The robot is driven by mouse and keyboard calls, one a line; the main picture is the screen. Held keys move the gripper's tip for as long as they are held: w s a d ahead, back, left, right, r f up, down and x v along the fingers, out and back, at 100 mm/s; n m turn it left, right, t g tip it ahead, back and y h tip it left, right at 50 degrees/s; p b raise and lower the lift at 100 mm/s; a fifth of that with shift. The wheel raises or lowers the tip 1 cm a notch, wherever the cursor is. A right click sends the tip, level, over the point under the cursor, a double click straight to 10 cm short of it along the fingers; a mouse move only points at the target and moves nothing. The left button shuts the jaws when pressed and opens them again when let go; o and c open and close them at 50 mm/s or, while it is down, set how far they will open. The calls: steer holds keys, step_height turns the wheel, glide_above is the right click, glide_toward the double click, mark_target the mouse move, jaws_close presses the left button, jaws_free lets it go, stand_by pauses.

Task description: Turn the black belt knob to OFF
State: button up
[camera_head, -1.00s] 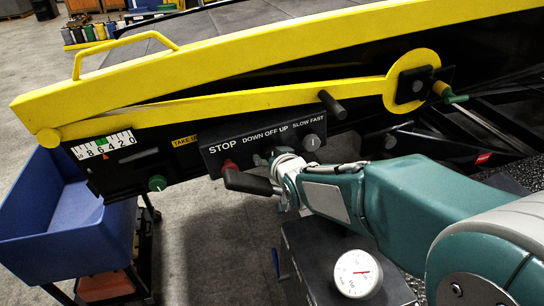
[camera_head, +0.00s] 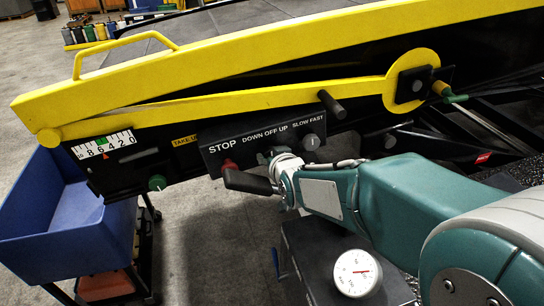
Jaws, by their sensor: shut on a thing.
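The control panel (camera_head: 213,158) is a black box on the belt loader's side, lettered STOP, DOWN OFF UP and SLOW FAST. My gripper (camera_head: 270,157) is at the panel below the DOWN OFF UP lettering, shut on the black belt knob. The knob is mostly hidden by the gripper, so its pointer cannot be read. A grey knob (camera_head: 311,142) under SLOW FAST stands just to the right. The red stop button (camera_head: 229,164) is to the left, partly behind a dark part of my wrist.
A yellow lever (camera_head: 250,103) runs above the panel to a round yellow disc (camera_head: 402,68). A blue bin (camera_head: 60,225) stands at lower left. A white dial gauge (camera_head: 357,273) is below the arm.

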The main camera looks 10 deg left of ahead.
stand_by(0.3)
steer(key=o, duration=1.1)
steer(key=shift+a, duration=0.1)
steer(key=shift+o, duration=0.2)
steer(key=v, duration=1.2)
steer(key=shift+a, duration=0.1)
steer(key=s+d+f+m+g+h, duration=0.2)
steer(key=s+d+m+g+h, duration=0.2)
steer(key=s+d, duration=1.3)
steer(key=d+g+h, duration=0.2)
steer(key=d, duration=0.1)
steer(key=shift+m+g, duration=0.3)
steer(key=shift+m, duration=0.1)
